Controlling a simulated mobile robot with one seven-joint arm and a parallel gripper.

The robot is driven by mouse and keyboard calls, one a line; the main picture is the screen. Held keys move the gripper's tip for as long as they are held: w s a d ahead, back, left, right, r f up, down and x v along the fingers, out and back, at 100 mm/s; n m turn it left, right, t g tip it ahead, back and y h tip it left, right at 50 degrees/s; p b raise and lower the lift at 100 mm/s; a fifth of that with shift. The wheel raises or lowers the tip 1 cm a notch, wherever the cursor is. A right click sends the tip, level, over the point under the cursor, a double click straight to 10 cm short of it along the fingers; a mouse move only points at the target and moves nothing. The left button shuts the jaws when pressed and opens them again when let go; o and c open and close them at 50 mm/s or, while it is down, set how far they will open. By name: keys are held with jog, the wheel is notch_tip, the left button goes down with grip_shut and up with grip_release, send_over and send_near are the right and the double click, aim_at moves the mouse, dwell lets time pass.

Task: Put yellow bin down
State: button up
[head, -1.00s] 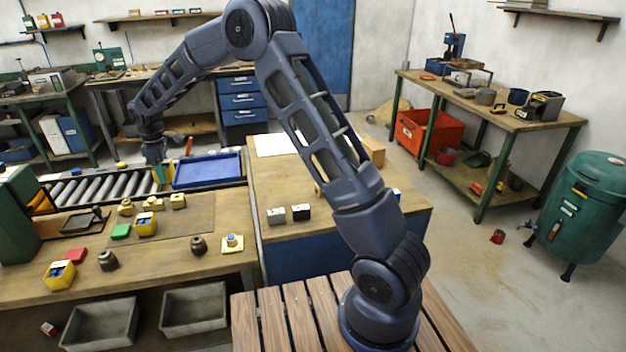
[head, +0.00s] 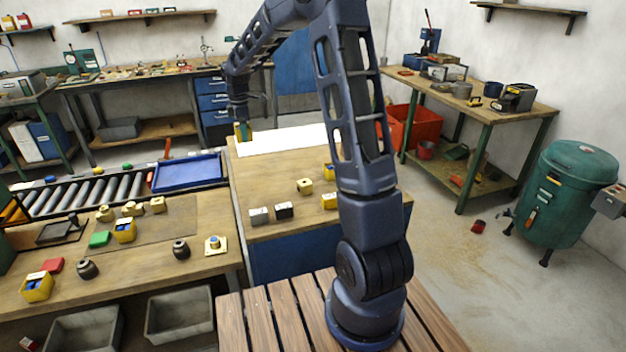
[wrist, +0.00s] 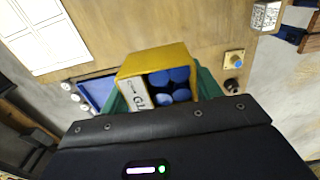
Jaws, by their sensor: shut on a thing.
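A yellow bin (wrist: 152,60) with several blue round-topped pieces and a white printed label fills the middle of the wrist view. The green fingers of my gripper (wrist: 162,92) are on either side of it, shut on the bin. In the head view my gripper (head: 243,132) is over the far left part of the middle wooden table (head: 265,165), beside the white sheet (head: 285,140). The held bin is small there and mostly hidden. I cannot tell its height above the table.
Several small blocks, such as a black-and-white one (head: 284,210), sit on the middle table. A blue tray (head: 188,172) lies left of it by the roller conveyor (head: 90,192). The table's far left surface looks mostly clear.

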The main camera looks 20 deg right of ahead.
jog(key=r, duration=0.1)
send_over(277, 179)
notch_tip(277, 179, down, 20)
jog(key=shift+r, duration=0.2)
dwell(0.4)
jog(key=o, duration=1)
jog(key=shift+f, duration=0.15)
